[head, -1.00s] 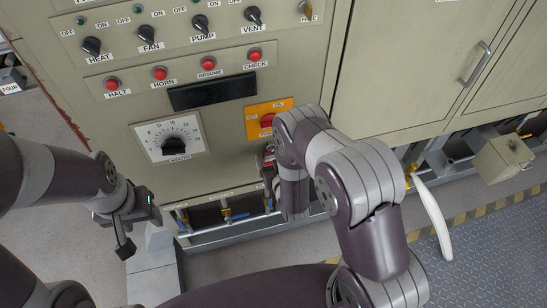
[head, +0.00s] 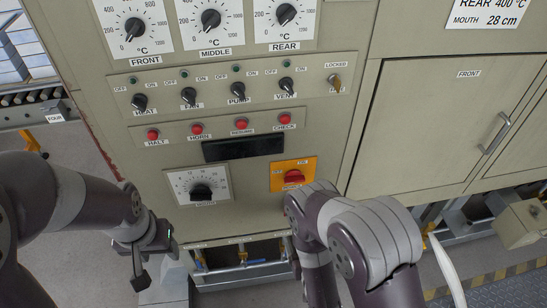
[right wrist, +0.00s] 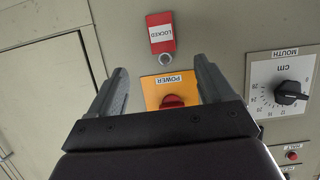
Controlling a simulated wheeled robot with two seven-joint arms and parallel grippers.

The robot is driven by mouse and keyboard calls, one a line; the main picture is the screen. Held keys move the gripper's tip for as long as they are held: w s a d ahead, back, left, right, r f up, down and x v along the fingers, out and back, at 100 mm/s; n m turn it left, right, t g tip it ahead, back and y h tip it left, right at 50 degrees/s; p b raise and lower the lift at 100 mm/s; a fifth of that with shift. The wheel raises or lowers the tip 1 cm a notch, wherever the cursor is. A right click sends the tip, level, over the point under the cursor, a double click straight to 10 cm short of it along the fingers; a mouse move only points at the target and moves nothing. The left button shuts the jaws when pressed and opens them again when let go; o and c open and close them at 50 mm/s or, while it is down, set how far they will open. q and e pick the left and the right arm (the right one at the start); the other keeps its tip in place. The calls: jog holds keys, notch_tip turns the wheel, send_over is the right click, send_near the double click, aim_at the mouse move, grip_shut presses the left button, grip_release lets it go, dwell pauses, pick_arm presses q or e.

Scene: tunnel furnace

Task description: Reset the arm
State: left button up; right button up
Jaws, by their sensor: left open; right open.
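My left gripper (head: 140,272) shows in the head view at the lower left, in front of the cabinet's lower left corner. Its jaws are open and nothing is between them. My right gripper (right wrist: 160,85) is open in the right wrist view, its two fingers apart and either side of the orange power plate with its red knob (right wrist: 172,101). I cannot tell whether the fingers touch the panel. A red tag marked LOCKED (right wrist: 161,38) shows just past the plate. In the head view my right arm hides the right gripper; the power knob (head: 293,177) stays visible above it.
The beige control panel (head: 240,112) holds dials, switches, red buttons and a mouth dial (head: 201,191). A furnace door handle (head: 496,133) juts out at the right. A grey box (head: 522,222) sits low at the far right. A roller conveyor (head: 30,110) stands at the left.

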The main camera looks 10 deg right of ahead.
jog(key=s+f+g, duration=0.6)
jog(key=s+g, duration=0.1)
jog(key=g, duration=0.3)
jog(key=d+r+g, duration=0.1)
jog(key=d+r, duration=0.1)
jog(key=r, duration=1.1)
jog(key=s+d+r+g, duration=0.1)
jog(key=r, duration=1.3)
jog(key=shift+s+d+r, duration=0.15)
jog(key=shift+d+r, duration=0.15)
jog(key=shift+d, duration=0.1)
